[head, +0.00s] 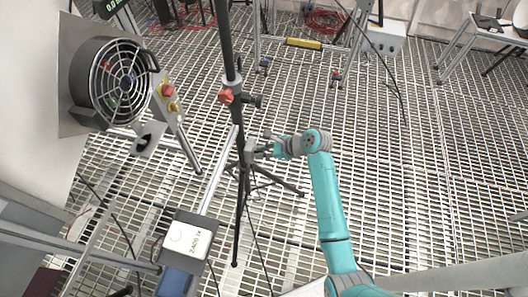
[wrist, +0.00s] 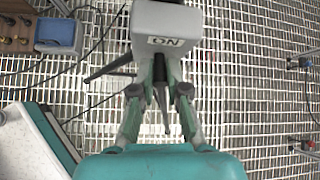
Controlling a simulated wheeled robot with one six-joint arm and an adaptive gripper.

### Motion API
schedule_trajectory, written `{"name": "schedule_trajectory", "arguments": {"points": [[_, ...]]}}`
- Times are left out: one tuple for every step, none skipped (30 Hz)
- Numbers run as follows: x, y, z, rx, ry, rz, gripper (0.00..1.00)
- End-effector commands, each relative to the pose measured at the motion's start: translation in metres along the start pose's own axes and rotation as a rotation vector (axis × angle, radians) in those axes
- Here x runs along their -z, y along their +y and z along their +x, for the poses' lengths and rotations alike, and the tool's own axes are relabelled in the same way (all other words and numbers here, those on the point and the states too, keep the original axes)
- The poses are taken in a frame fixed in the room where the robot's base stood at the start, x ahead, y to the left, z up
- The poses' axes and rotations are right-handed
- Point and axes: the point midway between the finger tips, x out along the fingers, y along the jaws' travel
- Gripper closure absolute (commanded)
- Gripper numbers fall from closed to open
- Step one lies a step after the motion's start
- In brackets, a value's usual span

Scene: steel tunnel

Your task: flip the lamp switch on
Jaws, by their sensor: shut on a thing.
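The lamp switch is a small grey box (head: 250,153) on the black tripod stand (head: 239,190) in the head view. In the wrist view the grey box (wrist: 167,22) fills the top middle and bears a label reading "ON", upside down there. My gripper (head: 266,149) reaches the box from the right. In the wrist view my gripper (wrist: 160,70) has its fingers drawn together at the box's near edge, shut on the switch.
A round black fan (head: 112,82) stands at the left, beside a panel with a red button (head: 167,90). Tripod legs spread over the grated floor. The floor to the right is mostly clear.

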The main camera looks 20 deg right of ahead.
Motion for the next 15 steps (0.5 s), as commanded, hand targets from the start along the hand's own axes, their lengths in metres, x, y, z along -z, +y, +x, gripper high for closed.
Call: {"name": "schedule_trajectory", "arguments": {"points": [[-0.0011,-0.0006,0.0,-0.002,0.016,-0.003,1.0],[-0.0015,-0.0006,0.0001,-0.003,0.023,-0.003,1.0],[-0.0017,-0.0005,0.0,-0.005,0.033,-0.003,1.0],[-0.0018,-0.0004,0.0,-0.006,0.039,-0.004,1.0],[-0.0019,-0.0003,0.0,-0.008,0.044,-0.005,1.0],[-0.0021,-0.0003,0.0,-0.009,0.049,-0.005,1.0],[-0.0021,-0.0002,-0.0001,-0.01,0.052,-0.005,1.0],[-0.0022,-0.0003,-0.0001,-0.01,0.054,-0.005,1.0],[-0.0021,-0.0003,-0.0001,-0.011,0.057,-0.005,1.0],[-0.0021,-0.0003,-0.0001,-0.011,0.058,-0.005,1.0],[-0.0021,-0.0003,-0.0001,-0.011,0.059,-0.005,1.0],[-0.002,-0.0004,-0.0001,-0.011,0.059,-0.005,1.0],[-0.002,-0.0004,-0.0001,-0.011,0.059,-0.005,1.0],[-0.002,-0.0004,-0.0001,-0.011,0.059,-0.005,1.0],[-0.002,-0.0004,-0.0001,-0.011,0.059,-0.005,1.0]]}}
